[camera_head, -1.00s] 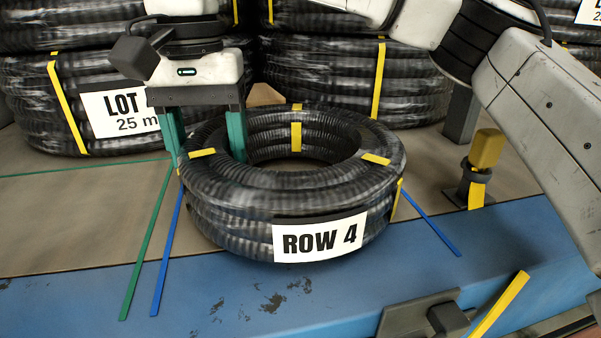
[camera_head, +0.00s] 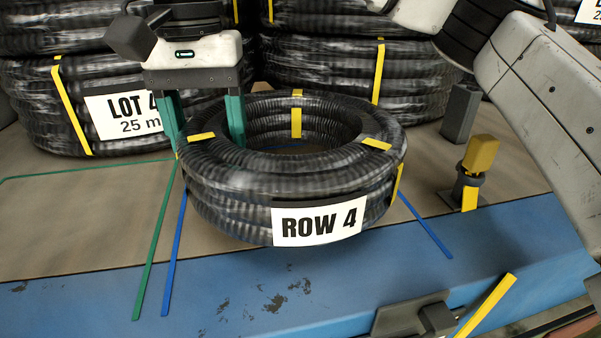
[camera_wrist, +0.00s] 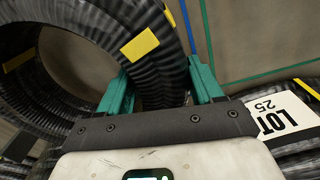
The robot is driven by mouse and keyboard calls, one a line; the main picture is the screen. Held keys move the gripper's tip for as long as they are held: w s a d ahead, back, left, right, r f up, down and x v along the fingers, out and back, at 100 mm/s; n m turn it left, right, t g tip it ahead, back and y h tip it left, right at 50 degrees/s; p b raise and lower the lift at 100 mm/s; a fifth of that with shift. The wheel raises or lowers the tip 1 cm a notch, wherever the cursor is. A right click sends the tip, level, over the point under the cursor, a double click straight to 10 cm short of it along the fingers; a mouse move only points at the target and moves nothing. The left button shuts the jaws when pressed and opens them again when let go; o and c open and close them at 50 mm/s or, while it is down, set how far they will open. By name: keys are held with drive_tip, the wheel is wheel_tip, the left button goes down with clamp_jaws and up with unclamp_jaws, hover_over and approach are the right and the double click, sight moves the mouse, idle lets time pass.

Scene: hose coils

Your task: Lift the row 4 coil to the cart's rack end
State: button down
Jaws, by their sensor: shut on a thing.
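The row 4 coil (camera_head: 225,178) is a black ribbed hose ring with yellow bands and a white ROW 4 label (camera_head: 318,221) on its front. My gripper (camera_head: 206,146) has its two green fingers on either side of the coil's left part, one outside and one in the central hole. It is shut on that part. The coil appears slightly above the tan deck (camera_head: 75,225) and roughly level. In the wrist view the fingers (camera_wrist: 158,78) straddle the ribbed coil (camera_wrist: 160,68) near a yellow band. The coil's underside is hidden.
Large stacked coils (camera_head: 350,75) stand close behind, one labelled LOT (camera_head: 122,115). A yellow-topped post (camera_head: 481,153) and a grey post (camera_head: 461,112) stand right. Green (camera_head: 157,240) and blue (camera_head: 174,250) lines mark the deck. A blue edge (camera_head: 250,300) runs along the front.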

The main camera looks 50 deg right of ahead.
drive_tip(key=shift+r+p, duration=0.65)
drive_tip(key=shift+r, duration=1.1)
drive_tip(key=c, duration=0.7)
unclamp_jaws()
clamp_jaws()
